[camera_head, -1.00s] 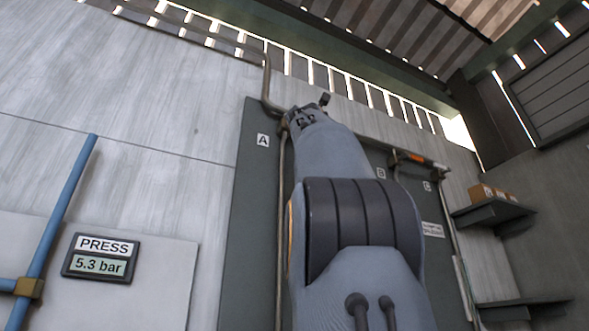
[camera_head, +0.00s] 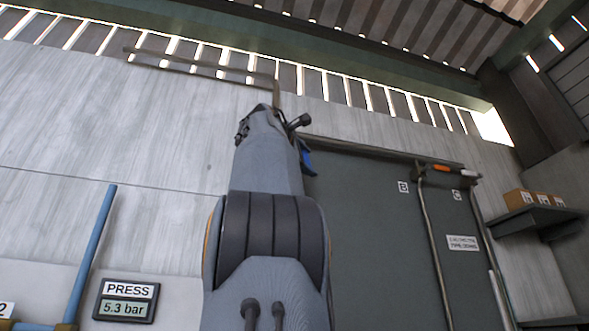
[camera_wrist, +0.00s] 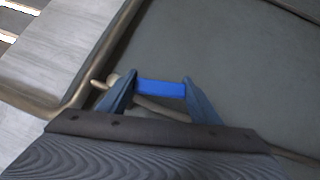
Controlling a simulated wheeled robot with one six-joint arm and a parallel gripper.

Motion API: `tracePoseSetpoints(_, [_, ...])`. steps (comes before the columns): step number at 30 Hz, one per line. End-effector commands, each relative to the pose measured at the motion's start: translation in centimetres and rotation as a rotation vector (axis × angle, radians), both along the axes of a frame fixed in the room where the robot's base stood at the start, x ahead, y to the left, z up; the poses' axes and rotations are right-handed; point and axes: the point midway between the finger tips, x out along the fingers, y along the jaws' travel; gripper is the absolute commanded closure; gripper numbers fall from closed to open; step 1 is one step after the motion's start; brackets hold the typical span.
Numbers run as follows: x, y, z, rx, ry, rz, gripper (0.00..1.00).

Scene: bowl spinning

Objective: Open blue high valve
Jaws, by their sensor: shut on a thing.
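The blue valve handle (camera_wrist: 161,88) is a short bright blue bar in the wrist view, on a pale brass-coloured pipe fitting in front of the dark panel. My gripper (camera_wrist: 160,92) is shut on it, with one dark blue finger at each end of the bar. In the head view, my arm hides most of the valve and gripper. A small blue piece (camera_head: 306,158) shows at the right edge of the arm, and I cannot tell whether it is handle or finger.
The dark panel (camera_head: 365,220) carries labels B and C and an orange handle (camera_head: 441,168) at its upper right. Shelves with small boxes (camera_head: 532,198) stand at the right. A blue pipe (camera_head: 92,255) and a pressure display (camera_head: 127,300) reading 5.3 bar are at the lower left.

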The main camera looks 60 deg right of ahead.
Motion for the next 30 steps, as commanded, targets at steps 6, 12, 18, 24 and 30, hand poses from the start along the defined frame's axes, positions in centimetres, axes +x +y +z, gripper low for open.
tracePoseSetpoints(6, [0.1,0.3,0.2,0.070,-0.069,-0.005,0.82])
tracePoseSetpoints(12, [0.6,0.7,0.1,0.128,-0.130,-0.004,0.82])
tracePoseSetpoints(18, [0.9,1.0,-0.1,0.162,-0.166,-0.003,0.82])
tracePoseSetpoints(24, [1.0,1.1,-0.2,0.173,-0.178,-0.003,0.82])
tracePoseSetpoints(30, [1.0,1.1,-0.2,0.174,-0.181,-0.002,0.82])
